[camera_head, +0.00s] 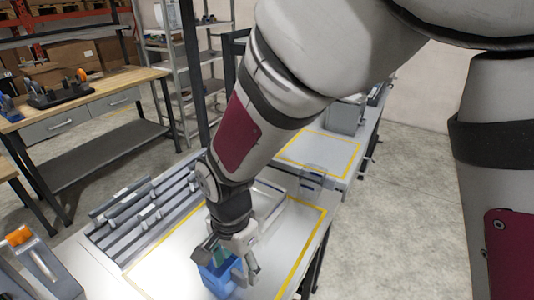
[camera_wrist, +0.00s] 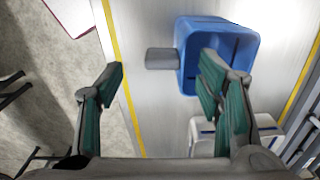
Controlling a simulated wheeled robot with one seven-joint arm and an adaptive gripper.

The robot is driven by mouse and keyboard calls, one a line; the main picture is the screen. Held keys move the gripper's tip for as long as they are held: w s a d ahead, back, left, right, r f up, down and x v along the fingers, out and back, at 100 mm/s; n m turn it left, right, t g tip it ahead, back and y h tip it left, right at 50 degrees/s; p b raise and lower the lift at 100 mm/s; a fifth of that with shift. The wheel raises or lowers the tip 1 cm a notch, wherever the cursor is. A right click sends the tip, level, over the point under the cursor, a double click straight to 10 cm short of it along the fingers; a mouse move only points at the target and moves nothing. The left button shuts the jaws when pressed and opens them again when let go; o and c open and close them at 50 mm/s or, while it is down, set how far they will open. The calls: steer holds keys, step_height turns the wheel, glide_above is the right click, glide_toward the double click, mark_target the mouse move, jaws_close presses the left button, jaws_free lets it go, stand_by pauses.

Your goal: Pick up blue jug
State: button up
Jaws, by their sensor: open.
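The blue jug (camera_head: 220,279) stands on the white table (camera_head: 150,283), inside a yellow outline. In the wrist view the jug (camera_wrist: 248,60) is an open blue container with a grey handle (camera_wrist: 162,57) pointing left. My gripper (camera_head: 232,262) is directly above and in front of the jug in the head view and hides part of it. In the wrist view my gripper (camera_wrist: 162,78) is open, its two green-padded fingers apart. Contact cannot be told.
A pale container (camera_wrist: 205,135) lies close to the jug in the wrist view. A grey slotted rack (camera_head: 140,208) borders the table on the left. A device with an orange part (camera_head: 18,236) is at lower left. A wooden-topped workbench (camera_head: 100,90) stands further back.

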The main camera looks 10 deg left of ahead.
mark_target(238, 272)
steer(key=f, duration=0.4)
steer(key=shift+w+a, duration=0.1)
steer(key=shift+w, duration=0.1)
jaws_close()
